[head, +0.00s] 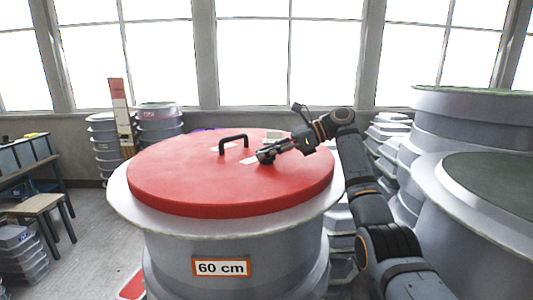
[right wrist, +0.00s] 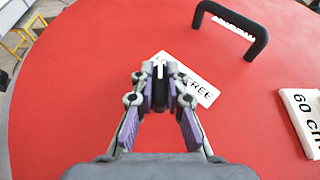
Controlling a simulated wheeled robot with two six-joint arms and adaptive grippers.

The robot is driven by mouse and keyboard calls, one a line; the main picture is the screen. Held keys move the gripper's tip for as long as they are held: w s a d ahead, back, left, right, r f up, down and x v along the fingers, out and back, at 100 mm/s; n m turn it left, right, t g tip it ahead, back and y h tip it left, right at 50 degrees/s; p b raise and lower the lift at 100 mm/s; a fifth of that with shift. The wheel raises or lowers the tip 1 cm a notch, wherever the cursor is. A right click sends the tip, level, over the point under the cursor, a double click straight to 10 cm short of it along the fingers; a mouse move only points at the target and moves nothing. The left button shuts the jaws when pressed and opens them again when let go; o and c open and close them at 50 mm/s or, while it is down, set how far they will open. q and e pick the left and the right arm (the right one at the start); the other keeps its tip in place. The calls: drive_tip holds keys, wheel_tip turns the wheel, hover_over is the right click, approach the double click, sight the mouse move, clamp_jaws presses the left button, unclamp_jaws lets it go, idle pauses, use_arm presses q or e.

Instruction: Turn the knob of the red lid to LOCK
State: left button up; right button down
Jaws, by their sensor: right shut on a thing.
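The red lid (head: 190,175) lies flat on a large grey round mould (head: 225,245). Its dark knob (right wrist: 159,88) sits between the fingertips of my right gripper (right wrist: 160,98), which is shut on it. A small white mark shows at the knob's far end in the right wrist view. A white label (right wrist: 200,90) beneath reads "FREE" on its right; its left part is hidden by the knob and fingers. I cannot read the word LOCK. In the head view my right gripper (head: 266,156) reaches in from the right and covers the knob. My left gripper is not in view.
A black bar handle (head: 233,143) rises from the lid beside the gripper, with a white label under it. A white block (right wrist: 305,118) marked "60 cm" lies on the lid. Large grey moulds (head: 460,120) crowd the right; stacked moulds and a stool (head: 38,206) stand left.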

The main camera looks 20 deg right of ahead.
drive_tip(key=shift+f+n+g, duration=0.2)
drive_tip(key=shift+n+g, duration=0.1)
drive_tip(key=shift+g, duration=0.1)
drive_tip(key=c, duration=1.4)
unclamp_jaws()
drive_tip(key=shift+r, duration=0.1)
drive_tip(key=shift+o, duration=0.2)
drive_tip(key=shift+s+d+r, duration=0.1)
drive_tip(key=shift+d+r, duration=0.1)
drive_tip(key=shift+d, duration=0.15)
drive_tip(key=v, duration=0.7)
drive_tip(key=shift+s+f, duration=0.1)
drive_tip(key=shift+a, duration=0.1)
